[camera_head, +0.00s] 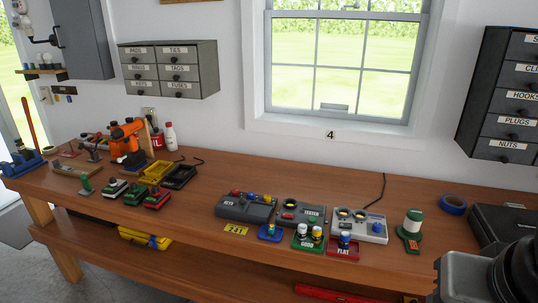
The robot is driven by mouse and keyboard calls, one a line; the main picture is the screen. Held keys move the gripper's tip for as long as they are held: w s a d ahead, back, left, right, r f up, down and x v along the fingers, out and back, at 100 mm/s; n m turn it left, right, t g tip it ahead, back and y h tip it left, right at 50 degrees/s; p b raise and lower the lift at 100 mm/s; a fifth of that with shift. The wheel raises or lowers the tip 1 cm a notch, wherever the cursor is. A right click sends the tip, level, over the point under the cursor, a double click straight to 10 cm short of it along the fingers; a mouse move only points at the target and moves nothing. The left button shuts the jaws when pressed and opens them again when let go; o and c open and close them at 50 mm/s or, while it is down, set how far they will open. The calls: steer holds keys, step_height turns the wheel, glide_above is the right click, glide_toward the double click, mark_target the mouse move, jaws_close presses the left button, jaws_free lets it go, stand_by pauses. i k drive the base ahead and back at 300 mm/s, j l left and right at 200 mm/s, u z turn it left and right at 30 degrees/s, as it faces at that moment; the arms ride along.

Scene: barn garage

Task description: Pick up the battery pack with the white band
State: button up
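Several small pack-like blocks sit in a row on the left part of the wooden workbench. One block (113,188) has green on top and a pale, whitish band around it. Beside it are a green and dark block (135,194) and a red and dark block (157,198). A smaller green piece (86,187) lies to their left. At the right stands a green object with a white middle (412,226). At this size I cannot tell for sure which one is the battery pack with the white band. Only part of my arm shows at bottom right; my gripper's fingers are out of view.
The workbench (200,205) also holds an orange tool (126,136), a yellow tray (156,171), a black tray (180,176), a grey tester box (302,212), blue tape (453,204) and a black case (505,222). Bare wood lies between the left row and the grey boxes.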

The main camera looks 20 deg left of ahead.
mark_target(116, 187)
steer(key=u, duration=1.8)
steer(key=i+j+u, duration=0.1)
steer(key=i+u, duration=0.15)
steer(key=i+j, duration=0.2)
steer(key=i, duration=0.3)
steer(key=i+j, duration=0.2)
steer(key=i, duration=0.25)
steer(key=i+j, duration=0.2)
steer(key=i, duration=0.3)
steer(key=i+j, duration=0.15)
steer(key=i, duration=0.3)
steer(key=i+j, duration=0.2)
steer(key=i, duration=0.3)
steer(key=j+u, duration=0.05)
